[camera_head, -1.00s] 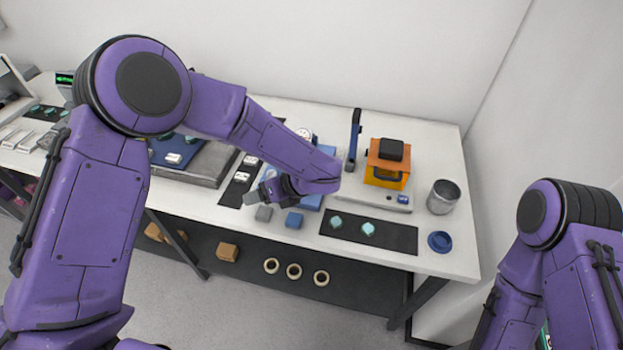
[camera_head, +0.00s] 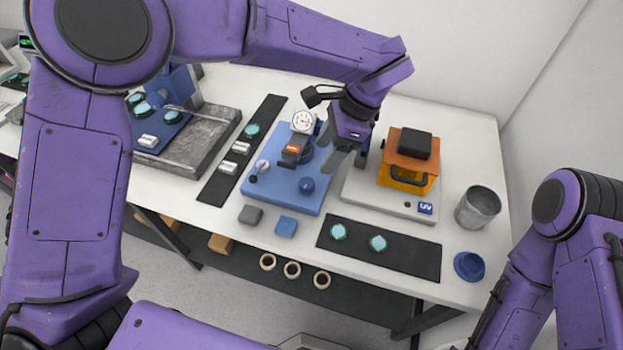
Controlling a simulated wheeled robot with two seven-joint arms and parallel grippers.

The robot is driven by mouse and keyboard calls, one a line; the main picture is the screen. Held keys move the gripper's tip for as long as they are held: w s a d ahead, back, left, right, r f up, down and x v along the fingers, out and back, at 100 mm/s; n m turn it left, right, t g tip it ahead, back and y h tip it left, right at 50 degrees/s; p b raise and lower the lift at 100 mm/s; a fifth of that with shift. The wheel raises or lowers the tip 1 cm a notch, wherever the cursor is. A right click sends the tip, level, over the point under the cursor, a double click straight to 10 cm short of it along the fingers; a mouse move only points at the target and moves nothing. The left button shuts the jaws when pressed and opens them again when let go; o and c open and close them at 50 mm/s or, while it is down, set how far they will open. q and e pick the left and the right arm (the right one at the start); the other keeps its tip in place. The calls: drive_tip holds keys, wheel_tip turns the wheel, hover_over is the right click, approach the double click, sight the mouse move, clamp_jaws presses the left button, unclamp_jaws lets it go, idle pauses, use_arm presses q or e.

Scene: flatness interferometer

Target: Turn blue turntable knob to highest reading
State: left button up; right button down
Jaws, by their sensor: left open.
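The blue fixture plate (camera_head: 286,194) lies on the white table in the middle of the view. A round blue knob (camera_head: 306,186) stands near its front right, and a pale knob (camera_head: 262,166) near its left edge. A white-faced dial gauge (camera_head: 303,121) with an orange-marked part (camera_head: 291,150) below it stands at the back of the plate. The dial reading is too small to tell. My left gripper (camera_head: 348,160) is open and empty, fingers pointing down, above the plate's right edge and apart from the blue knob. My right gripper is out of view.
An orange unit with a black top (camera_head: 408,158) stands close to the right of my left gripper. A metal cup (camera_head: 478,207) and blue dish (camera_head: 469,266) are at far right. A black mat (camera_head: 400,252) with teal discs and grey and blue blocks (camera_head: 286,226) lie in front.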

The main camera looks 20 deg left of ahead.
sight(307, 183)
use_arm(q)
drive_tip(key=p+x, duration=0.3)
drive_tip(key=x, duration=0.7)
drive_tip(key=shift+w+f, duration=0.1)
drive_tip(key=shift+w, duration=0.1)
drive_tip(key=shift+f, duration=0.25)
drive_tip(key=c, duration=1)
